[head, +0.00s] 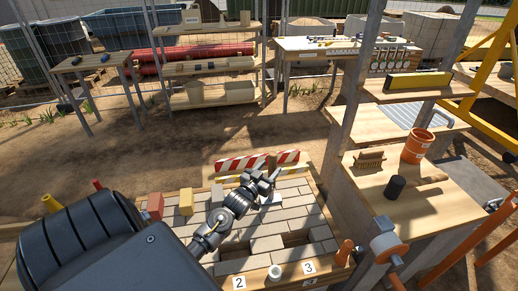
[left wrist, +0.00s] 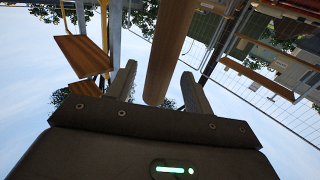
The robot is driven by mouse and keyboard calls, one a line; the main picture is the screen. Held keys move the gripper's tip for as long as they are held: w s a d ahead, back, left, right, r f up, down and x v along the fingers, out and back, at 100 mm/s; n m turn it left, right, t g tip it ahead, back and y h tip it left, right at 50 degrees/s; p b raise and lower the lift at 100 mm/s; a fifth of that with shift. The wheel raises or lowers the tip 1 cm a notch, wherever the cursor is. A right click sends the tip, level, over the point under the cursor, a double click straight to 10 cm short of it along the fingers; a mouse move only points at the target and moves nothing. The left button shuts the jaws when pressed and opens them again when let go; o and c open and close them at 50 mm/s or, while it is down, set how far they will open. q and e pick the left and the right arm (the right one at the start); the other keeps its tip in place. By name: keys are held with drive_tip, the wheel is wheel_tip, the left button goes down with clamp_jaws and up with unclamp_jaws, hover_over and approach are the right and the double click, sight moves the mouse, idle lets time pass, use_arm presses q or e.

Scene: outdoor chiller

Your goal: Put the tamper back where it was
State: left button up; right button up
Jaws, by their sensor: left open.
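The tamper's wooden handle (left wrist: 172,50) shows in the left wrist view as a thick brown shaft, with its near end between the two fingers. In the head view a short brown upright part of the tamper (head: 272,161) shows just behind the fingers. A pale flat piece below the fingers, over the pavers, may be its foot; I cannot tell. My left gripper (head: 266,180) is open, with its fingers on either side of the handle; the left wrist view shows the same gripper (left wrist: 158,88) with gaps beside the shaft. My right gripper is not in view.
Grey pavers (head: 285,222) fill a framed bed below, with a red-striped board (head: 257,161) behind. The bench (head: 452,208) at right holds an orange bucket (head: 417,146), a brush (head: 369,160) and a black-headed mallet (head: 395,187). Shelves (head: 210,68) stand farther back; open dirt lies between.

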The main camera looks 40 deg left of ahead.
use_arm(q)
drive_tip(key=s+d+b, duration=0.1)
drive_tip(key=s, duration=0.8)
drive_tip(key=shift+d, duration=0.3)
